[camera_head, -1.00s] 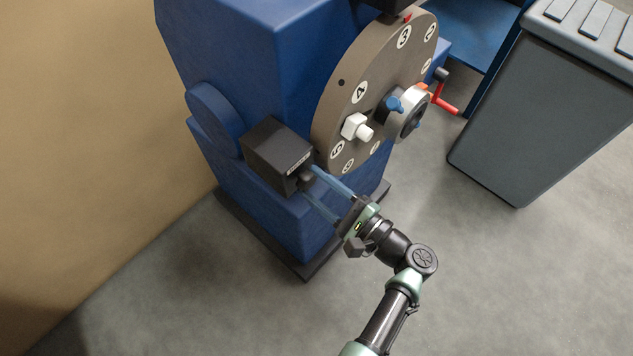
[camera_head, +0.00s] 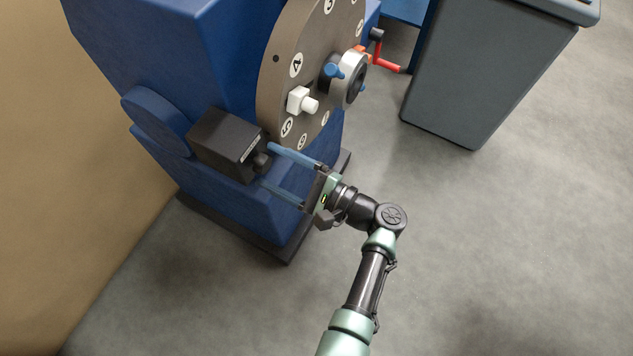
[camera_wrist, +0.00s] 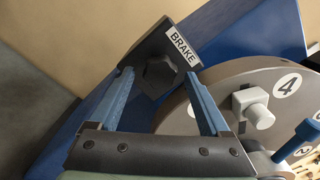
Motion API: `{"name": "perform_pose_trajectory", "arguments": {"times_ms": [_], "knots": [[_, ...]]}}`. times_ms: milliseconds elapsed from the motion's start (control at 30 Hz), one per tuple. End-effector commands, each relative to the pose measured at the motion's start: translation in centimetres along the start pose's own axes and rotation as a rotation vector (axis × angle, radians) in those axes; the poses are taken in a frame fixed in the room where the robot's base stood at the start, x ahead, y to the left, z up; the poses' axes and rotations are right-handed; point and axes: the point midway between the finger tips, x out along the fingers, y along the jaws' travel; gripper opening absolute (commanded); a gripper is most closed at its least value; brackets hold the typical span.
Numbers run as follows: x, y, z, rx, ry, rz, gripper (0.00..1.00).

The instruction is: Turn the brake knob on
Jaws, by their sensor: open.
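The brake knob is a black lobed knob (camera_head: 262,161) on the front of a black box (camera_head: 222,142) fixed to the blue machine. In the wrist view the knob (camera_wrist: 160,74) sits below a white label reading BRAKE (camera_wrist: 183,47). My gripper (camera_head: 266,165) is open, with its two long blue fingers pointing at the box. In the wrist view the fingers of my gripper (camera_wrist: 158,85) stand on either side of the knob with space between. I cannot tell whether the fingertips reach past the knob's face.
A large grey-brown numbered disc (camera_head: 285,75) stands right of the box, with a white square block (camera_head: 298,100), a blue-handled hub (camera_head: 348,78) and a red crank (camera_head: 387,66). A grey cabinet (camera_head: 480,75) stands at the right. The floor in front is clear.

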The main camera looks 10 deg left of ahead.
Motion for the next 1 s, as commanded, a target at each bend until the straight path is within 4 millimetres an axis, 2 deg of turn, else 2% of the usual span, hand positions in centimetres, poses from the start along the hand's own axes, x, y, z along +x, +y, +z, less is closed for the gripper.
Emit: {"name": "perform_pose_trajectory", "arguments": {"times_ms": [167, 400, 533, 700, 1000], "knots": [[-2.9, 0.0, -0.2, 0.000, 0.005, -0.004, 0.81], [-8.3, 0.0, -0.2, 0.000, 0.005, -0.004, 0.81], [-10.6, 0.1, -0.2, 0.002, 0.005, -0.003, 0.81], [-12.2, 0.1, -0.1, 0.002, 0.002, -0.001, 0.81], [-12.6, 0.1, 0.0, 0.003, 0.002, 0.000, 0.81]]}}
